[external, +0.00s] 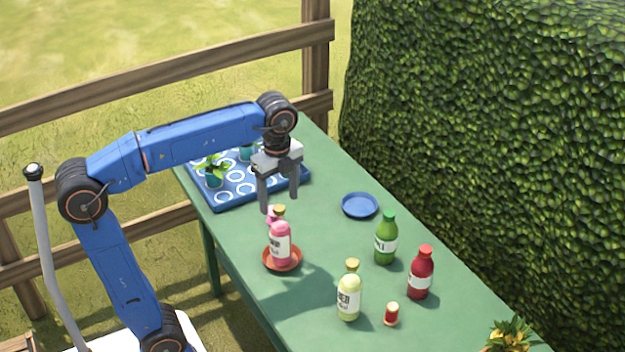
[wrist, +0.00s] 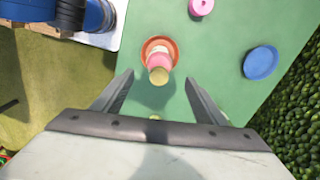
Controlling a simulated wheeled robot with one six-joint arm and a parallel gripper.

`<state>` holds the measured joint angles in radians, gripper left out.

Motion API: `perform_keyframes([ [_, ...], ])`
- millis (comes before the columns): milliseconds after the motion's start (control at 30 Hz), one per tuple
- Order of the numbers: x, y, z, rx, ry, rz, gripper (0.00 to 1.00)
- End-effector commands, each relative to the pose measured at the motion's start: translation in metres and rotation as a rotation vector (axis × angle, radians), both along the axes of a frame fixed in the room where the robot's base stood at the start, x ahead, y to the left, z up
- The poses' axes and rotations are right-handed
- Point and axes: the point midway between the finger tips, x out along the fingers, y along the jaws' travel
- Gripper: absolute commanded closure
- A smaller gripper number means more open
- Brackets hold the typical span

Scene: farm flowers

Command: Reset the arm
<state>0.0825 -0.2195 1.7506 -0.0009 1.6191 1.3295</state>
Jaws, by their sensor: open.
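My gripper (external: 279,203) is open and empty. It points down above the green table, over and a little behind the pink bottle (external: 280,243). In the wrist view the two fingers of my gripper (wrist: 158,90) stand wide apart. The pink bottle with a yellowish cap stands upright on an orange saucer (external: 269,264). It also shows in the wrist view (wrist: 158,62), beyond the fingertips and not touching them. My blue arm reaches from the lower left across to the table.
A blue tray (external: 232,203) with potted plants lies at the far left of the table. A blue plate (external: 360,205), a green bottle (external: 386,240), a red bottle (external: 420,275), a pale yellow bottle (external: 349,298) and a small red jar (external: 391,315) stand right and front. A hedge (external: 490,130) borders the right.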

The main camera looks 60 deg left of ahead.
Motion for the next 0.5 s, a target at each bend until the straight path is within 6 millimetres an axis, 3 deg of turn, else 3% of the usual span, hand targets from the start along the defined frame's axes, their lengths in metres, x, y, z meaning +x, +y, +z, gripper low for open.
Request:
perform_keyframes([
  [200, -0.0001, 0.0, 0.0132, 0.0, 0.0, 0.0, 0.34],
  [500, -0.0001, 0.0, 0.0139, 0.0, 0.0, 0.0, 0.34],
])
